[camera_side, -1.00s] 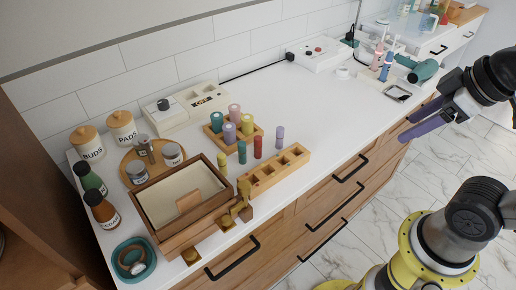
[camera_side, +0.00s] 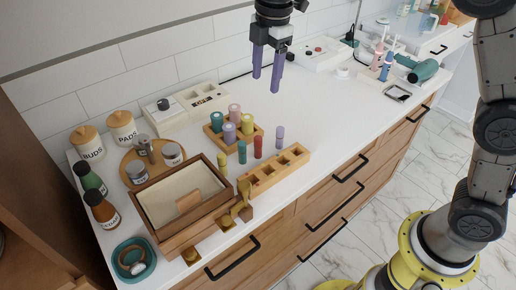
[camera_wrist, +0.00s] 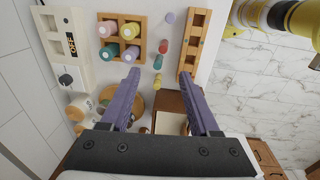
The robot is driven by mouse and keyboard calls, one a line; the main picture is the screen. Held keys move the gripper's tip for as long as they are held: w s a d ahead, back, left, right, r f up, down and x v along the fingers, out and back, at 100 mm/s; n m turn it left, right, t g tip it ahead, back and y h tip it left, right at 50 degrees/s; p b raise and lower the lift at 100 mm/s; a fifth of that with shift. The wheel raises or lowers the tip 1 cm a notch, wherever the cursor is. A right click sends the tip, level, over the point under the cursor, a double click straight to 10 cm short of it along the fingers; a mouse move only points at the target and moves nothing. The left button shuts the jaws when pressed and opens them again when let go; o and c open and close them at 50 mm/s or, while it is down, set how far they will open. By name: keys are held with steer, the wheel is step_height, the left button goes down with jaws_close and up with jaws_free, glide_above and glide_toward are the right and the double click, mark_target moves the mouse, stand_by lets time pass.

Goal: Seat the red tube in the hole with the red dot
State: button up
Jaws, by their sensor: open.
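The red tube (camera_side: 258,147) stands upright on the white counter, between a teal tube (camera_side: 242,152) and a purple tube (camera_side: 280,137). It also shows in the wrist view (camera_wrist: 164,47). The wooden block with a row of square holes (camera_side: 291,172) lies just in front of the tubes and shows in the wrist view (camera_wrist: 203,18). Its dots are too small to tell apart. My gripper (camera_side: 266,84) is open and empty, raised above the counter behind the tubes. In the wrist view its purple fingers (camera_wrist: 159,75) point toward the tube row.
A wooden rack (camera_side: 214,141) with several wider tubes stands behind the row. A yellow tube (camera_side: 222,164) stands by the open wooden box (camera_side: 158,238). Jars and bottles (camera_side: 104,208) fill the left end. The counter right of the block is clear.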

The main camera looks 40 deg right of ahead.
step_height(320, 180, down, 6)
steer(key=a+g, duration=0.1)
steer(key=a, duration=0.1)
glide_above(258, 137)
steer(key=f, duration=0.4)
steer(key=a+f, duration=0.1)
steer(key=f, duration=0.2)
steer(key=shift+s+d+f, duration=0.1)
steer(key=shift+d+f, duration=0.15)
steer(key=shift+f, duration=1.25)
steer(key=shift+d+f, duration=0.2)
steer(key=shift+f, duration=1.3)
jaws_close()
